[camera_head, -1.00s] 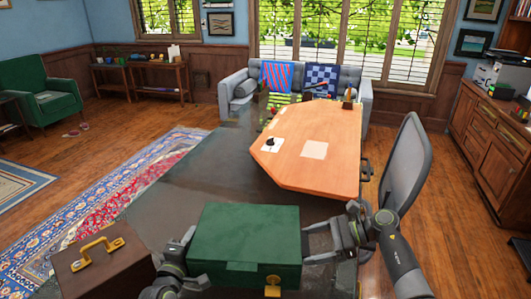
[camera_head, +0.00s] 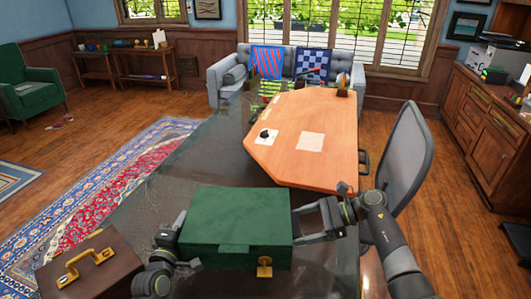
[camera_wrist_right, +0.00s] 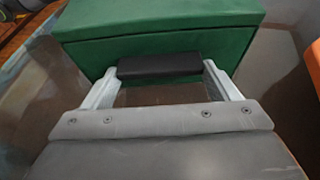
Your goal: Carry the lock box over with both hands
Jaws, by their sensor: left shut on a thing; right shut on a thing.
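The lock box is a green box (camera_head: 237,215) with a flat lid and a gold latch (camera_head: 264,267) on its near side. It is level, low in the middle of the head view, over the dark glossy table. My left gripper (camera_head: 180,240) is shut on its left side; the grip itself is mostly hidden. My right gripper (camera_head: 300,218) is shut at its right side. In the right wrist view, the fingers (camera_wrist_right: 160,82) flank a black handle (camera_wrist_right: 160,65) on the green box (camera_wrist_right: 165,25). I cannot tell how far the box is above the table.
A brown case (camera_head: 90,265) with a gold handle is at the lower left, close to my left arm. An orange wooden board (camera_head: 305,140) lies beyond the box, with a grey chair (camera_head: 405,160) at its right. The dark table (camera_head: 170,180) is bare left of the board.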

